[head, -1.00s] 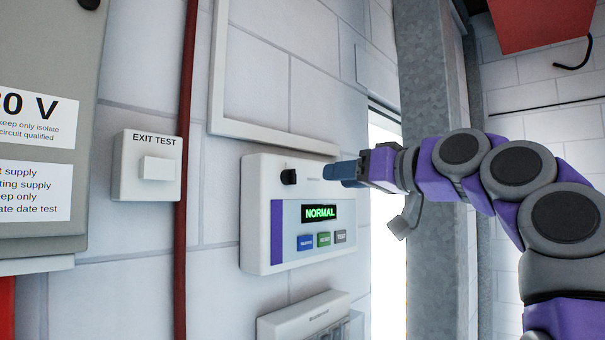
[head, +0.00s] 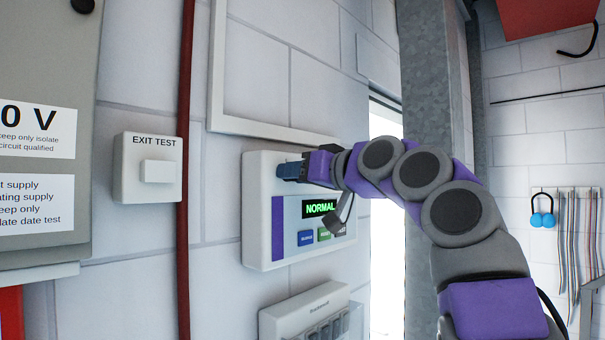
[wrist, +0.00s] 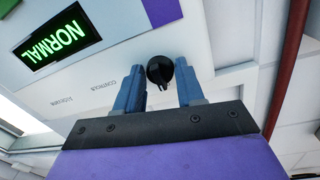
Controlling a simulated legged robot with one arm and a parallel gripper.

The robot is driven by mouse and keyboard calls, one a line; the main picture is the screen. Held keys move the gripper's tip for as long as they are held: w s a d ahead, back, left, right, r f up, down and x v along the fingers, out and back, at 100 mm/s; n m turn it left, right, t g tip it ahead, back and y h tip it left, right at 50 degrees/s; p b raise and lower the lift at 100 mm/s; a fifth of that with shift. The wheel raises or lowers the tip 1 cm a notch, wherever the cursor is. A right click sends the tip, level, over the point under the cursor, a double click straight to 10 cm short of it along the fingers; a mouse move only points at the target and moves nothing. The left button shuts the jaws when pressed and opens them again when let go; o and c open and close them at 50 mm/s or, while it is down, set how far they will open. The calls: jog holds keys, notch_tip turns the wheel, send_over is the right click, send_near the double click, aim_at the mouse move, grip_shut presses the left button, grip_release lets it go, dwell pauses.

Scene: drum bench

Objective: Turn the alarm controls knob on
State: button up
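The alarm panel (head: 262,230) is a white wall box with a purple stripe and a green display (head: 317,208) reading NORMAL. Its black round knob (wrist: 160,71) shows in the wrist view, between and just beyond the tips of my two blue fingers. In the head view the knob is hidden behind my gripper (head: 280,170), which is at the panel's upper part. My gripper (wrist: 158,84) is open in the wrist view, with a gap on each side of the knob. Whether the fingertips reach alongside the knob's full depth is hard to tell.
An EXIT TEST switch (head: 147,168) and a red pipe (head: 186,120) are on the wall left of the panel. Another white box (head: 300,308) is below it. A grey column (head: 430,90) and a bright opening (head: 385,260) are to the right.

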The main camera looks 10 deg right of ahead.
jog(key=shift+a, duration=0.2)
jog(key=shift+c, duration=0.8)
jog(key=shift+d, duration=0.3)
jog(key=c, duration=0.5)
jog(key=shift+o, duration=0.2)
jog(key=shift+a+m+p, duration=0.15)
jog(key=shift+m+p, duration=0.2)
jog(key=shift+m, duration=0.15)
jog(key=m+g+p, duration=0.1)
jog(key=m+p, duration=0.9)
jog(key=m, duration=0.6)
jog(key=shift+w+f+p, duration=0.1)
jog(key=shift+f+p, duration=0.05)
jog(key=shift+p, duration=0.2)
jog(key=shift+m, duration=0.3)
